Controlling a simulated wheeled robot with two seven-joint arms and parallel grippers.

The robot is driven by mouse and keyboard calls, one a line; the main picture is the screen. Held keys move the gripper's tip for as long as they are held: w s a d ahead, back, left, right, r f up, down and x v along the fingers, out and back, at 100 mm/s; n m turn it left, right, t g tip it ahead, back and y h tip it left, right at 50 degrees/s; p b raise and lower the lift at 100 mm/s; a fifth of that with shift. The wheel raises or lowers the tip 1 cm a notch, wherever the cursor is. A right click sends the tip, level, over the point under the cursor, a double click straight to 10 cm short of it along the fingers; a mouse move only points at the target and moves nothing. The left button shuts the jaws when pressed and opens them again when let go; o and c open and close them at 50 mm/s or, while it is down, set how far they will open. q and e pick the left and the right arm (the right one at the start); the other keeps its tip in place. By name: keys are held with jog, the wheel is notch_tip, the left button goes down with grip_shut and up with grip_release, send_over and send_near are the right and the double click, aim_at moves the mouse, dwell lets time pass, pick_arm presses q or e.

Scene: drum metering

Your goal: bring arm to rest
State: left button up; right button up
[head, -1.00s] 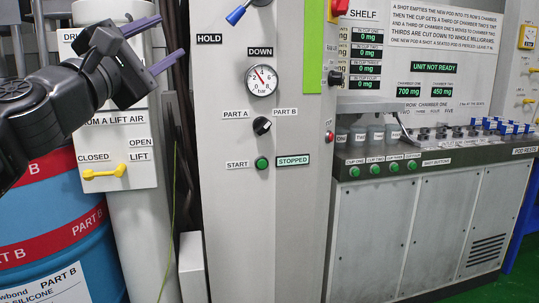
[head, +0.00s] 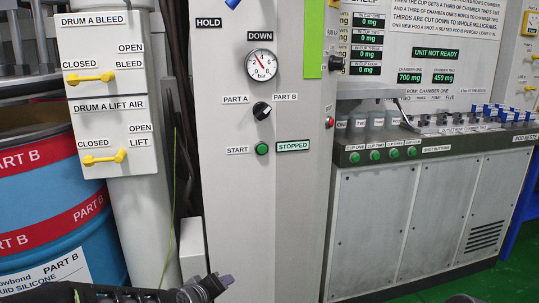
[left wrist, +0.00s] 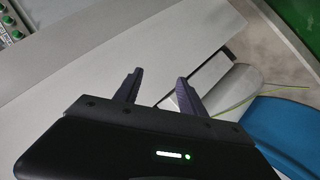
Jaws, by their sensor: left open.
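My left gripper (left wrist: 158,93) is open and empty in the left wrist view, its two dark fingers spread apart. In the head view only part of my left arm and gripper (head: 215,284) shows at the bottom edge, low in front of the grey cabinet (head: 235,190). The gripper touches nothing that I can see. My right gripper is not in view.
A blue Part B drum (head: 60,210) stands at the left. The valve panel (head: 108,100) above it has two yellow handles. A selector knob (head: 262,110) and green start button (head: 262,149) sit on the cabinet. A lower grey bench (head: 420,215) stands at the right.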

pick_arm(q)
jog(key=s+d+f+m+g, duration=0.1)
jog(key=s+f+m+g, duration=0.1)
jog(key=s+f, duration=0.55)
jog(key=s+d+f+m+g, duration=0.15)
jog(key=s+f, duration=0.35)
jog(key=f, duration=0.6)
jog(key=s+d+f+g, duration=0.1)
jog(key=s+f+g, duration=0.1)
jog(key=s+f, duration=0.45)
jog(key=s+f+m+g+h, duration=0.1)
jog(key=s+f+g, duration=0.15)
jog(key=s, duration=0.65)
jog(key=s+d+f+g, duration=0.1)
jog(key=s+f+g, duration=0.1)
jog(key=s+f, duration=0.45)
notch_tip(320, 180, up, 29)
jog(key=s+d+p, duration=0.1)
jog(key=p, duration=2.6)
jog(key=shift+s+d+f, duration=0.15)
jog(key=shift+s+f, duration=0.05)
jog(key=shift+s, duration=0.1)
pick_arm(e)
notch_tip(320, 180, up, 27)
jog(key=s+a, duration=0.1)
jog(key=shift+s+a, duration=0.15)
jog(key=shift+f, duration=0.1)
